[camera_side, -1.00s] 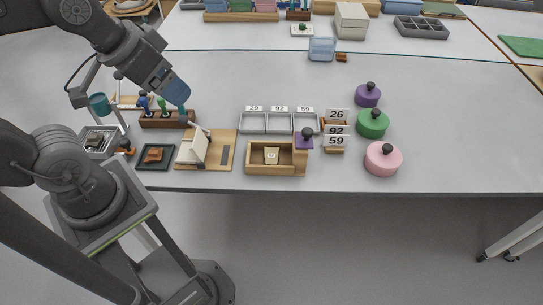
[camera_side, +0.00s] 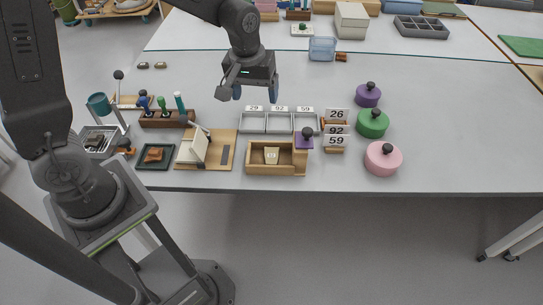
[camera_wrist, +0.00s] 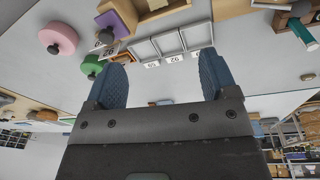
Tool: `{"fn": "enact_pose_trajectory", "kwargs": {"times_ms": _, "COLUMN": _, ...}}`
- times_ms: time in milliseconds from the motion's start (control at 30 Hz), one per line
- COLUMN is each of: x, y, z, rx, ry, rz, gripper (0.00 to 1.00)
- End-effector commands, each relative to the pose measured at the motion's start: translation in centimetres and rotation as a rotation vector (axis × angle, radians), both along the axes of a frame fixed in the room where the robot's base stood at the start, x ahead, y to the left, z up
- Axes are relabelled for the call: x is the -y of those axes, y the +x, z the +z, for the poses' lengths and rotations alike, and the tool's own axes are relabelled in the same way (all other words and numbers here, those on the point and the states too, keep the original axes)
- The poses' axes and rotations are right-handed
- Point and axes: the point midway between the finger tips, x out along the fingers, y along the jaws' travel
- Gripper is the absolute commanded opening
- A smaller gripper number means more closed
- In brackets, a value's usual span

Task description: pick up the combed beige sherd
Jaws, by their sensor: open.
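A small beige piece (camera_side: 271,155) with a faint mark on it lies in the open wooden box (camera_side: 255,171) near the table's front edge. It looks like the beige sherd, but combing is too small to make out. My gripper (camera_side: 255,92) is in the air above the table, behind the grey trays, well apart from the piece. In the wrist view my gripper (camera_wrist: 162,78) shows two blue fingers spread wide with nothing between them. The wooden box shows only partly at the top of the wrist view, and the beige piece is not clear there.
Three grey trays (camera_side: 280,123) with number cards stand behind the box. A purple-lidded block, card stand (camera_side: 336,135) and pink (camera_side: 383,159), green and purple lidded pots are to the right. A tool rack (camera_side: 166,119) and a dark tray with an orange-brown piece (camera_side: 154,154) are left.

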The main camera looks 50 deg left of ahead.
Motion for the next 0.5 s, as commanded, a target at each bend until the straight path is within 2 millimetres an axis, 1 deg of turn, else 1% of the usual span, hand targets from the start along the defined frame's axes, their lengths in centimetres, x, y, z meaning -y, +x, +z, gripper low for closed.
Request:
{"fn": "enact_pose_trajectory", "kwargs": {"times_ms": 33, "x": 0.1, "y": 1.0, "z": -2.1, "rx": -0.035, "ry": -0.004, "rz": 0.038, "gripper": 0.79}}
{"fn": "enact_pose_trajectory", "kwargs": {"times_ms": 100, "x": 0.3, "y": 2.1, "z": -4.4, "rx": -0.067, "ry": -0.007, "rz": 0.089, "gripper": 0.79}}
{"fn": "enact_pose_trajectory", "kwargs": {"times_ms": 200, "x": 0.4, "y": 3.2, "z": -7.1, "rx": -0.101, "ry": -0.01, "rz": 0.148, "gripper": 0.79}}
{"fn": "enact_pose_trajectory", "kwargs": {"times_ms": 300, "x": 0.5, "y": 3.7, "z": -8.9, "rx": -0.122, "ry": -0.011, "rz": 0.188, "gripper": 0.79}}
{"fn": "enact_pose_trajectory", "kwargs": {"times_ms": 500, "x": 0.5, "y": 4.0, "z": -11.1, "rx": -0.136, "ry": -0.01, "rz": 0.212, "gripper": 0.79}}
